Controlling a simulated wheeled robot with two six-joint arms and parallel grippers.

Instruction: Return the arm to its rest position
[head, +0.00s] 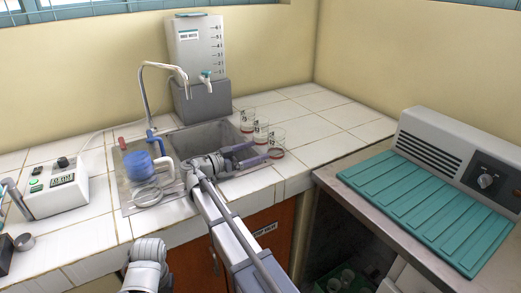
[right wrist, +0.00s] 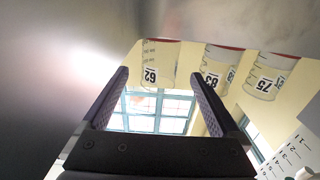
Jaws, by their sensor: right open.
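My right gripper (head: 260,151) is over the sink (head: 205,136) in the head view, its two dark fingers apart and nothing between them. Its tips point toward the nearest of three glass beakers. My left gripper does not show.
Three labelled beakers, 62 (right wrist: 158,62), 83 (right wrist: 220,72) and 75 (right wrist: 269,76), stand right of the sink. A teal-matted bench (head: 430,205) is right.

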